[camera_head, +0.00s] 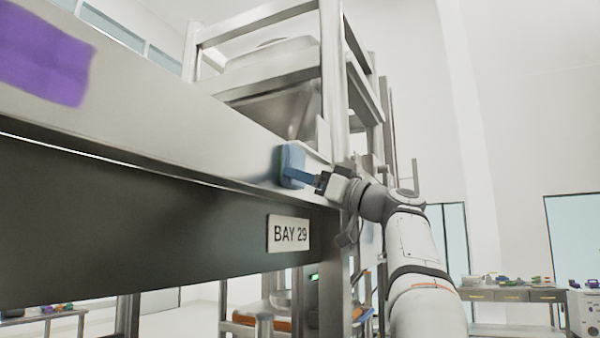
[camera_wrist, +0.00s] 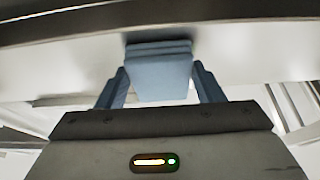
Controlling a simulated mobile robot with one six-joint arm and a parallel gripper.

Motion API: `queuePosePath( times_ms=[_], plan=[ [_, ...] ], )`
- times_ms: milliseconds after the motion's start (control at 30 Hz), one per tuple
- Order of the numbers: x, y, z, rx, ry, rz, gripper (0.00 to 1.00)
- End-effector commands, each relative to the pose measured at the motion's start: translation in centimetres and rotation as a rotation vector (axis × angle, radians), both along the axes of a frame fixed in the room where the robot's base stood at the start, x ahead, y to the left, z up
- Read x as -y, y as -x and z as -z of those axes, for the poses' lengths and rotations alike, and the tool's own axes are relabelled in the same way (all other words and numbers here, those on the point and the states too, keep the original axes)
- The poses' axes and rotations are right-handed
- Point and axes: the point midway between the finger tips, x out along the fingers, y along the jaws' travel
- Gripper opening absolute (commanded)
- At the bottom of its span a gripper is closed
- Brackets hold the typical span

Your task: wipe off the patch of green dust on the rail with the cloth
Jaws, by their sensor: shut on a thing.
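The cloth (camera_head: 292,163) is a folded blue pad held up against the front face of the steel rail (camera_head: 190,120), near its right end. My gripper (camera_head: 303,178) is shut on the cloth. In the wrist view the cloth (camera_wrist: 158,85) sits between the two blue fingers, its far edge at or very near the pale rail surface. I cannot tell how much green dust lies behind the cloth. A large purple patch (camera_head: 45,55) is on the rail at the far left.
A steel frame (camera_head: 333,80) with a metal bin (camera_head: 275,85) stands behind and above the rail's right end, near my arm. A workbench (camera_head: 505,294) is at the far right. The rail face between purple patch and cloth is clear.

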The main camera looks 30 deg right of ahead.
Motion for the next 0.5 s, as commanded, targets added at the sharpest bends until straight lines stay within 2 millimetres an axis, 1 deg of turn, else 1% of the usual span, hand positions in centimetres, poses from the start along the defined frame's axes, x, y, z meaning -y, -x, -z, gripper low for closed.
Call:
queuePosePath(
  times_ms=[133, 267, 500],
  plan=[
    [-0.1, -0.3, 0.1, 0.001, 0.001, -0.001, 0.43],
    [-0.3, -0.1, 0.1, 0.001, 0.001, -0.001, 0.43],
    [-2.0, 1.0, 0.3, 0.002, 0.001, -0.001, 0.43]
  ],
)
